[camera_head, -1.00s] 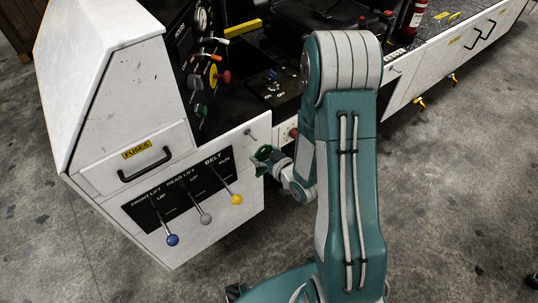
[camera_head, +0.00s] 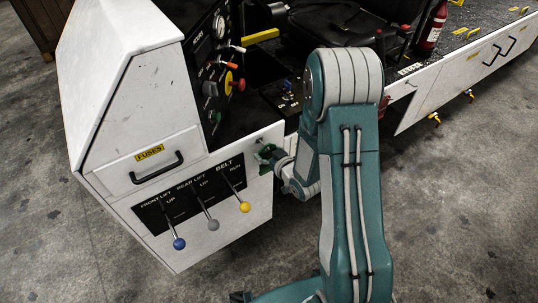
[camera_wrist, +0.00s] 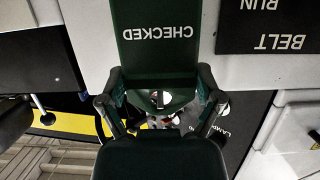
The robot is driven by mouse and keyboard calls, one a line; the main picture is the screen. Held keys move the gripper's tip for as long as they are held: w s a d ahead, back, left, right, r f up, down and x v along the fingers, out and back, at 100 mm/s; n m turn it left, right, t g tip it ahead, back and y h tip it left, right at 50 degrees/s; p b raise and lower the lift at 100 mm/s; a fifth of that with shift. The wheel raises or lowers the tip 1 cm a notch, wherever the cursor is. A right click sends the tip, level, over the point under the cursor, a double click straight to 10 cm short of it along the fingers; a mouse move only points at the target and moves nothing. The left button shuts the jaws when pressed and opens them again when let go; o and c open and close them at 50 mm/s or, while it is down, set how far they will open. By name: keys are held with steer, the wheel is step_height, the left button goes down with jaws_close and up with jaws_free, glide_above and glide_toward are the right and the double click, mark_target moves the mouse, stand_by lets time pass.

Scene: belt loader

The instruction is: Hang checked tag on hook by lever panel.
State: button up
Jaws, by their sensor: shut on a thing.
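The dark green tag (camera_wrist: 156,50) shows in the wrist view with "CHECKED" upside down. My gripper (camera_wrist: 159,80) is shut on its narrower end, where an opening is visible. In the head view, the tag (camera_head: 266,152) is small and partly hidden by my gripper (camera_head: 270,160), which is against or very near the white panel face (camera_head: 255,199). The lever panel (camera_head: 184,205) is just left of the gripper. I cannot make out the hook now; the tag and gripper cover its area, and I cannot tell whether the tag touches it.
Three levers stick out from the panel, with blue (camera_head: 179,244), grey (camera_head: 213,225) and yellow (camera_head: 245,207) knobs. The yellow one is closest to my gripper. Above are a gauge console (camera_head: 221,75) and a fuse drawer handle (camera_head: 157,168).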

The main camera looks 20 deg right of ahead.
steer(key=shift+w, duration=0.45)
steer(key=shift+w+a+f, duration=0.4)
steer(key=shift+w+f, duration=0.1)
steer(key=shift+w, duration=0.15)
steer(key=shift+d, duration=0.1)
steer(key=o, duration=0.9)
steer(key=shift+c, duration=0.2)
steer(key=shift+s, duration=0.1)
